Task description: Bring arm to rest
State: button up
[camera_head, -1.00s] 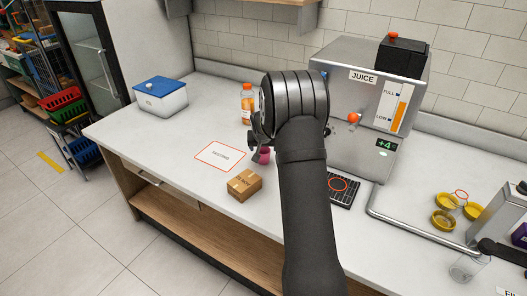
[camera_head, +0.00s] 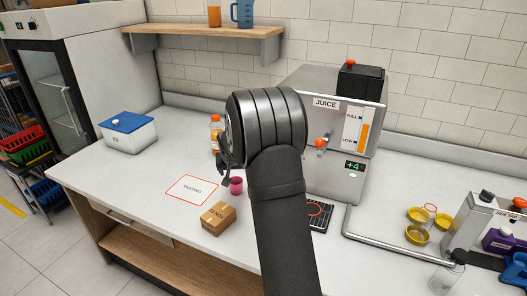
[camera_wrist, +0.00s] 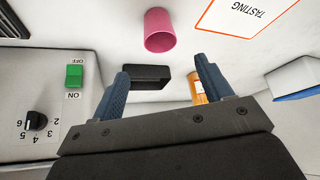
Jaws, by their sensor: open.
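My arm rises in front of the counter (camera_head: 130,180) in the head view and hides part of the juicer (camera_head: 335,185). My gripper (camera_wrist: 172,85) shows in the wrist view with its two blue fingers apart and nothing between them. A pink cup (camera_wrist: 160,30) stands on the counter beyond the fingers, apart from them. The cup also shows in the head view (camera_head: 236,186), just beside my arm. The wrist view shows the juicer's side with a green switch (camera_wrist: 74,76) and a black dial (camera_wrist: 36,120).
A cardboard box (camera_head: 217,218) and the tasting mat (camera_head: 190,189) lie on the counter's front left. A blue-lidded container (camera_head: 128,133) and an orange bottle (camera_head: 215,124) stand farther back. Yellow bowls (camera_head: 418,234) and a metal dispenser (camera_head: 473,218) are at right. A shelf (camera_head: 210,30) hangs above.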

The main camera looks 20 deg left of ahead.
jog(key=x, duration=1.2)
jog(key=shift+r, duration=1)
